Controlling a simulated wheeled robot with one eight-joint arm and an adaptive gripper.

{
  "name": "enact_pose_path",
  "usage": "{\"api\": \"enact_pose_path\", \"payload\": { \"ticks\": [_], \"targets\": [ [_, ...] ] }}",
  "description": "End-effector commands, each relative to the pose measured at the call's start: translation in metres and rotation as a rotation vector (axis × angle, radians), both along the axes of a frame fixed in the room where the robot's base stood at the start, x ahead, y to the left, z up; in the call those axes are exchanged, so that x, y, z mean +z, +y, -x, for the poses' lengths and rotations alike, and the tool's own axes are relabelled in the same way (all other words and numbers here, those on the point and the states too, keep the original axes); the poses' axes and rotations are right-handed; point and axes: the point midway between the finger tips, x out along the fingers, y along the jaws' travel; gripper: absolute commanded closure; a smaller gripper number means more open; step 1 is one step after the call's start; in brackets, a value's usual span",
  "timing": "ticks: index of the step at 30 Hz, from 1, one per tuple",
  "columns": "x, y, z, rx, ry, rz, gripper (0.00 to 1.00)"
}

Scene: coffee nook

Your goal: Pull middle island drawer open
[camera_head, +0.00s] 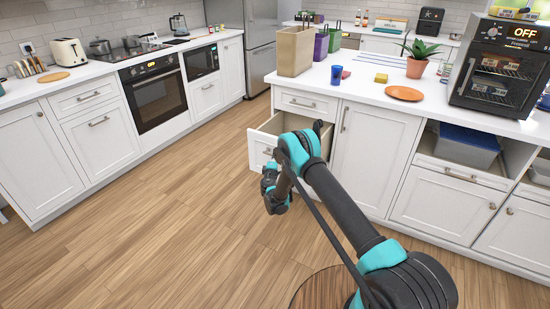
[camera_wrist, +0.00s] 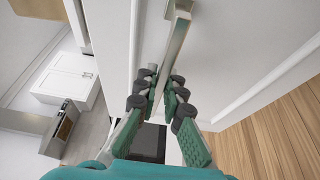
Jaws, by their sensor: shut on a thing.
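The middle island drawer (camera_head: 259,149) is white and stands pulled out from the island, below a closed top drawer (camera_head: 308,104). Part of its inside shows in the head view; my arm hides its right side. My gripper (camera_wrist: 160,80) is shut on the drawer's metal bar handle (camera_wrist: 174,45), with fingers on both sides of the bar. The white drawer front (camera_wrist: 225,50) shows behind the handle in the wrist view. In the head view, my gripper (camera_head: 270,182) is in front of the drawer, and its fingertips are hard to make out.
The island counter (camera_head: 350,97) holds paper bags (camera_head: 294,50), a blue cup (camera_head: 336,75), an orange plate (camera_head: 404,93), a plant (camera_head: 418,60) and a black oven (camera_head: 500,70). A white cabinet door (camera_head: 370,155) is right of the drawer. The wooden floor (camera_head: 170,220) in front is clear.

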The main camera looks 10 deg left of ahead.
Motion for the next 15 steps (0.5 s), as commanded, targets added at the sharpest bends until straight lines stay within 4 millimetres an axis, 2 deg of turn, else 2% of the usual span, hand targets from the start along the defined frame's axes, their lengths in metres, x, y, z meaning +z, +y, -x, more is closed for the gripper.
{"api": "enact_pose_path", "payload": {
  "ticks": [3, 4, 9, 15],
  "targets": [
    [0.0005, -0.0020, -0.0005, -0.004, -0.001, 0.001, 1.00],
    [0.0005, -0.0020, -0.0006, -0.004, -0.001, 0.001, 0.88],
    [0.0004, -0.0012, -0.0004, -0.003, 0.000, 0.001, 0.70],
    [0.0002, -0.0006, -0.0002, -0.001, 0.000, 0.000, 0.70]
  ]
}}
